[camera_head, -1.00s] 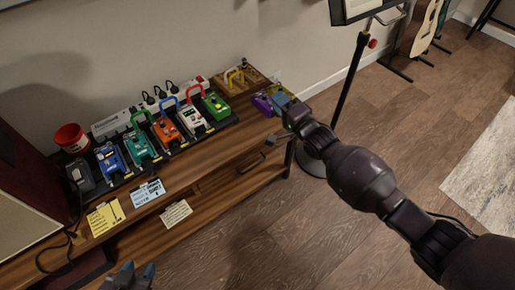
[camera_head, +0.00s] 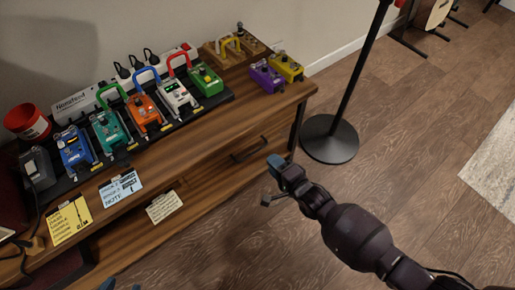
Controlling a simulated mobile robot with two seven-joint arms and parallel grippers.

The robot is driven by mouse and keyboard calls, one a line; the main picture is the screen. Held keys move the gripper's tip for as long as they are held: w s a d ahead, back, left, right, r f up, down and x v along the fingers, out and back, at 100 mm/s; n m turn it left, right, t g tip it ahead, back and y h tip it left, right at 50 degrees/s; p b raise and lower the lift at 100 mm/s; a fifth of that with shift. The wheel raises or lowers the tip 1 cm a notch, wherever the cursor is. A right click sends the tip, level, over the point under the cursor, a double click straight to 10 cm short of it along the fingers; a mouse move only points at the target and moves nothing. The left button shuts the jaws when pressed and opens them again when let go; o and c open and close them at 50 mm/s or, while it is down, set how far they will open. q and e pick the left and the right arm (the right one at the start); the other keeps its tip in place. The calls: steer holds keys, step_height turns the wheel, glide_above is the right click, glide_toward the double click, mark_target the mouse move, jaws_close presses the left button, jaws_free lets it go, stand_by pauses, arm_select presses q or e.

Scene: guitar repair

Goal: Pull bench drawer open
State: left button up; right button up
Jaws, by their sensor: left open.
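The wooden bench (camera_head: 225,125) stands along the wall, with a drawer (camera_head: 215,172) in its front. The drawer looks shut. Its dark bar handle (camera_head: 249,151) is near the bench's right end. My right gripper (camera_head: 274,180) is in front of and to the right of the handle, apart from it as far as I can tell. I see no object in it, and its jaw gap is not clear. My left gripper (camera_head: 118,286) shows only its blue fingertips at the bottom edge. It is open, well left of the handle.
Several coloured pedals (camera_head: 144,112) sit on a board on the bench. Purple (camera_head: 266,78) and yellow (camera_head: 287,67) pedals stand near its right end. Paper notes (camera_head: 163,206) hang along the front edge. A black stand base (camera_head: 329,138) is right of the bench. The floor in front is clear.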

mark_target(258, 149)
steer(key=shift+b+x, duration=1.3)
steer(key=shift+x, duration=3.05)
steer(key=shift+f, duration=0.1)
steer(key=shift+c, duration=0.3)
jaws_close()
